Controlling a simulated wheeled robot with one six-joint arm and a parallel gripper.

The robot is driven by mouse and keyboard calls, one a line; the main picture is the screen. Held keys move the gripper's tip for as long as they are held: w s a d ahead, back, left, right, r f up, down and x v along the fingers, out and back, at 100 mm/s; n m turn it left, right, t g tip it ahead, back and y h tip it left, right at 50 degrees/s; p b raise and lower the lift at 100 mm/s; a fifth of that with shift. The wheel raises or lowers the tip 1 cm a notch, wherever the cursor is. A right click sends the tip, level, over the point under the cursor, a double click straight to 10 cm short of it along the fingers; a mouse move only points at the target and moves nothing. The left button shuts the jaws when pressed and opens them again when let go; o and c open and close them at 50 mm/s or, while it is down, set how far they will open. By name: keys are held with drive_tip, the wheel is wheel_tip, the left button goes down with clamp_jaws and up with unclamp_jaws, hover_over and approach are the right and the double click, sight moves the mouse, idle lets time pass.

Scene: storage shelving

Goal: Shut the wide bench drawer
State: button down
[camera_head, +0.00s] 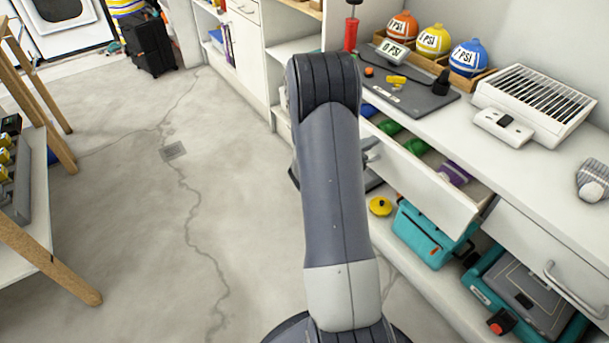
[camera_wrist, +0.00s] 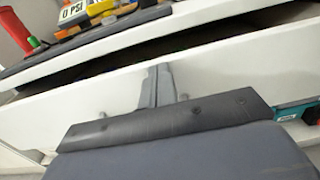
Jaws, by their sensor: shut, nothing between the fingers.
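The wide bench drawer (camera_head: 432,190) stands partly open under the bench top, with green and purple items showing inside it. Its white front also spans the wrist view (camera_wrist: 60,115), with a dark gap above it. My gripper (camera_wrist: 160,72) is shut and empty, its fingertips at the drawer front; I cannot tell whether they touch it. In the head view my arm hides most of the gripper and the left part of the drawer. The drawer's handle is not visible.
The bench top (camera_head: 555,165) holds a white slatted device (camera_head: 535,100), a dark mat (camera_head: 415,92) and several coloured domes. Teal cases (camera_head: 425,235) sit on the shelf below. A closed drawer with a handle (camera_head: 575,290) is at right.

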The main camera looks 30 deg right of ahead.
drive_tip(key=d+b, duration=0.1)
drive_tip(key=d, duration=0.8)
drive_tip(key=shift+w, duration=0.15)
drive_tip(key=shift+d, duration=0.2)
drive_tip(key=shift+r, duration=0.15)
drive_tip(key=shift+d+r, duration=0.1)
drive_tip(key=shift+w+a, duration=0.1)
drive_tip(key=shift+a, duration=0.1)
drive_tip(key=a, duration=1.4)
drive_tip(key=shift+s+f+p, duration=0.25)
drive_tip(key=shift+s+p, duration=0.05)
drive_tip(key=shift+p, duration=0.05)
